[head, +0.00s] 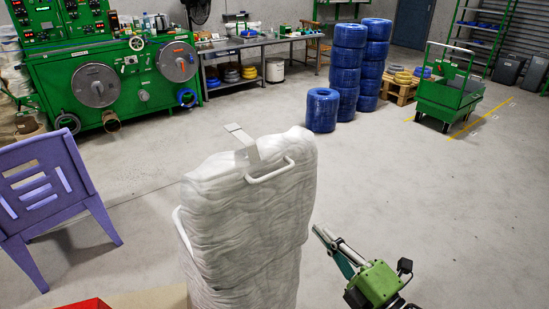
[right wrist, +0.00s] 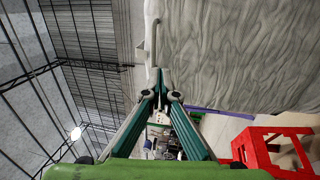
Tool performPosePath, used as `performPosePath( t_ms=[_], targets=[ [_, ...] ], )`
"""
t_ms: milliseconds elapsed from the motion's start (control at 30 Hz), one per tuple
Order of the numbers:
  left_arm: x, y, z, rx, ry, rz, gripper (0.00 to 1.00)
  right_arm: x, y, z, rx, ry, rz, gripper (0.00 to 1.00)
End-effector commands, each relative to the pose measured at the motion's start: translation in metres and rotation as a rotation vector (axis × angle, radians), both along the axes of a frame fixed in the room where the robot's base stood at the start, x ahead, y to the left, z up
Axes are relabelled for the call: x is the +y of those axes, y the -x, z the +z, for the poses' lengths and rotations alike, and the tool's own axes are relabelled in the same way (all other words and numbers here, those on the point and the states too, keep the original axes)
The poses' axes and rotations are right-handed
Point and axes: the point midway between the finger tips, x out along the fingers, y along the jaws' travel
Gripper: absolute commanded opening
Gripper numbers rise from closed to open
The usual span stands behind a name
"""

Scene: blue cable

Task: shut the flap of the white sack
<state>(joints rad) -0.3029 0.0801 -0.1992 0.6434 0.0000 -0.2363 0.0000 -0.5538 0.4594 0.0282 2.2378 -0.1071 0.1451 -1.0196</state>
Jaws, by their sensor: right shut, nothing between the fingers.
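The white sack (head: 245,235) stands upright and bulging in the middle of the head view. A pale bent strip (head: 243,142) stands up from its top edge; I cannot tell whether this is the flap. A white loop handle (head: 270,172) is on its near upper face. My right gripper (head: 320,232) is to the right of the sack, pointing up and left, apart from it in the head view. In the right wrist view its fingertips (right wrist: 160,78) meet with nothing between them, close to the sack's wrinkled side (right wrist: 235,50) and the handle (right wrist: 150,40). My left gripper is out of view.
A purple chair (head: 45,190) stands left of the sack, and a red object (head: 88,304) lies at the bottom edge; a red frame (right wrist: 270,150) shows in the right wrist view. Blue cable coils (head: 348,60) and a green cart (head: 450,95) stand behind. Floor right of the sack is clear.

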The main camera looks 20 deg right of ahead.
Motion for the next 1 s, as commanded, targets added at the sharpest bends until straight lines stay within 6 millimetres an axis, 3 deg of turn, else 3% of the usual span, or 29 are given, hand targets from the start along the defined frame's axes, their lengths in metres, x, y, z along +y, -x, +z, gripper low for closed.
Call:
performPosePath(
  t_ms=[67,267,800,1000],
  targets=[
    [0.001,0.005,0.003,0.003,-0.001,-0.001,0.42,0.003,0.002,0.013,-0.030,0.019,0.011,0.00],
    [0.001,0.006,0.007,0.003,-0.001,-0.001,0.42,0.009,-0.013,0.019,-0.041,0.022,0.013,0.00],
    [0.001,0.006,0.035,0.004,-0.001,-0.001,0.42,0.040,-0.100,0.039,-0.037,0.019,0.012,0.00],
    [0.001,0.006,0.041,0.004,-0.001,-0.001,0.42,0.048,-0.120,0.042,-0.034,0.020,0.012,0.00]
  ],
)
